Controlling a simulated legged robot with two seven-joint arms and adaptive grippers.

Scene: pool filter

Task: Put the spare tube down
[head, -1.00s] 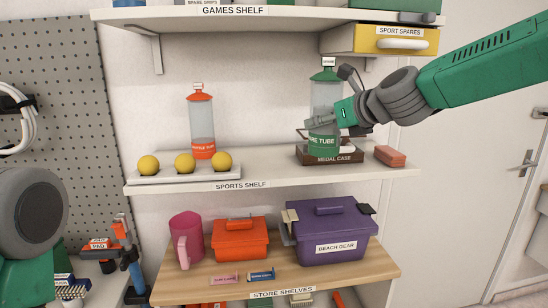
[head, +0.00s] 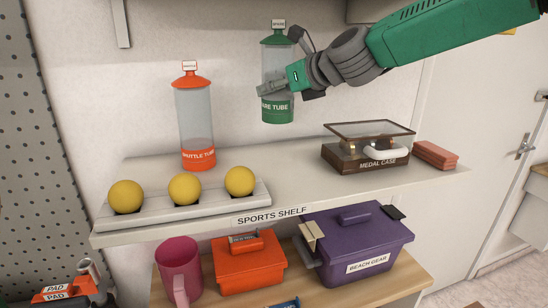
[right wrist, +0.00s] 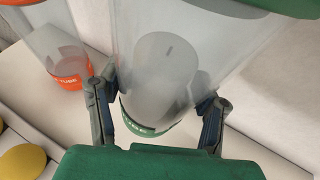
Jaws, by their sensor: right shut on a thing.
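The spare tube (head: 278,62), clear with a green cap and green base band, is upright in my right gripper (head: 278,93). Its bottom shows against the wall, above the sports shelf (head: 275,180), with a visible gap below. In the right wrist view, the two fingers of my right gripper (right wrist: 158,92) close on either side of the clear tube (right wrist: 170,45). The fingers partly hide the tube in the head view. My left gripper is out of view.
The orange shuttle tube (head: 197,115) stands left on the shelf. Yellow balls (head: 185,188) sit in a white rack (head: 155,215) in front. The medal case (head: 345,158), lid raised, and a red block (head: 436,154) are right. Shelf between shuttle tube and case is clear.

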